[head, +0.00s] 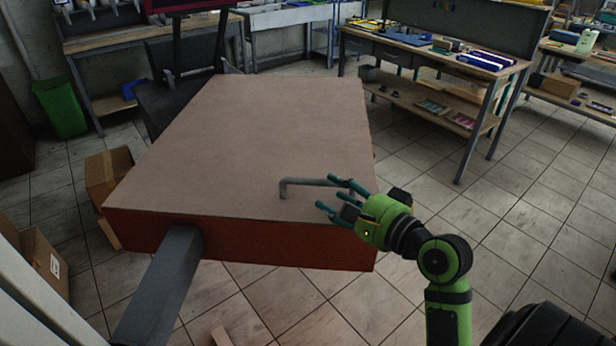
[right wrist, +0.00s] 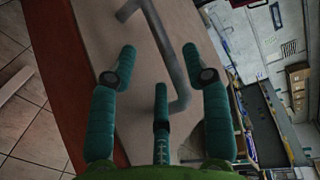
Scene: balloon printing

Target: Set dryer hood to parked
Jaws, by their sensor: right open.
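The dryer hood (head: 240,140) is a large flat box with a tan top and red-brown sides, in the middle of the head view. A grey bar handle (head: 305,182) stands on its top near the front right. My right gripper (head: 330,192) is open at the right end of this handle. In the right wrist view the handle (right wrist: 165,50) runs between the teal fingers of the open gripper (right wrist: 158,65). I cannot tell whether any finger touches it. The hood's top (right wrist: 95,45) lies behind it. My left gripper is not in view.
A grey beam (head: 160,285) extends from the hood's front towards me. Cardboard boxes (head: 38,262) stand on the floor at left, and a green bin (head: 60,107) behind them. A workbench (head: 440,62) with tools stands at back right. The tiled floor right of the hood is clear.

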